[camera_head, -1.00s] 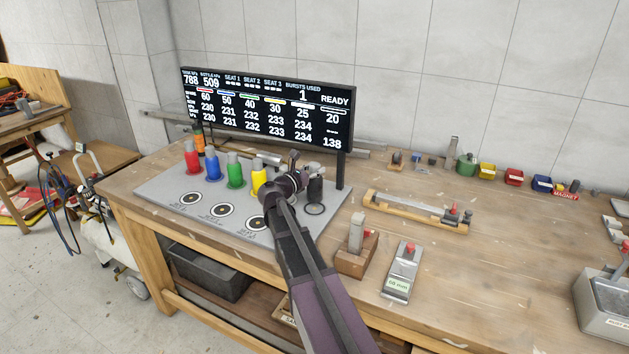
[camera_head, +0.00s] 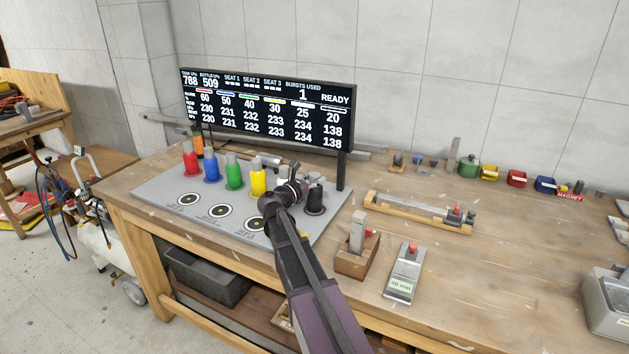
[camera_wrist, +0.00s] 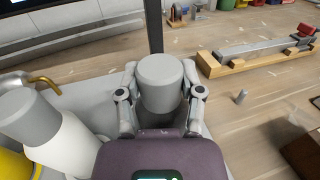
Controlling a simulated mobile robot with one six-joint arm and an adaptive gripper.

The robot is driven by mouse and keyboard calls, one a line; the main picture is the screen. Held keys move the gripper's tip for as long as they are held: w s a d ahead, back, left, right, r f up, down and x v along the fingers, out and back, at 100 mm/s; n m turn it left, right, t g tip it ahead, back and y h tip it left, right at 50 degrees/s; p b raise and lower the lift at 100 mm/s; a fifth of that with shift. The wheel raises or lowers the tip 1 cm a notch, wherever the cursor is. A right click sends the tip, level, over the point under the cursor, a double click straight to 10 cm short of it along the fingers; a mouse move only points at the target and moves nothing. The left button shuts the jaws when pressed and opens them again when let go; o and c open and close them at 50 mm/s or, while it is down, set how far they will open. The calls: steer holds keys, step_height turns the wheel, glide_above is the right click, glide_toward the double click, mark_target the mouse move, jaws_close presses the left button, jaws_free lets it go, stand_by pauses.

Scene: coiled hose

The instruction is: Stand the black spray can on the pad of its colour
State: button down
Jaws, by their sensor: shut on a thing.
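The black spray can (camera_head: 316,197) has a grey cap and stands upright at the right end of the grey board. Its base appears down on the dark round pad (camera_head: 314,213), which it mostly covers; any tiny gap cannot be told. My gripper (camera_head: 302,190) reaches it from the left in the head view. In the wrist view my gripper's two fingers (camera_wrist: 160,78) are shut on the can from both sides.
Yellow (camera_head: 258,182), green (camera_head: 234,176), blue (camera_head: 211,170) and red (camera_head: 190,162) cans stand left along the board. A white can (camera_wrist: 62,143) is close left in the wrist view. The display's post (camera_head: 341,172) rises just behind the black can. Bench to the right is partly clear.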

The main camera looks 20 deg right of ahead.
steer(key=shift+f, duration=0.1)
steer(key=shift+c, duration=1.1)
jaws_free()
steer(key=v, duration=1.2)
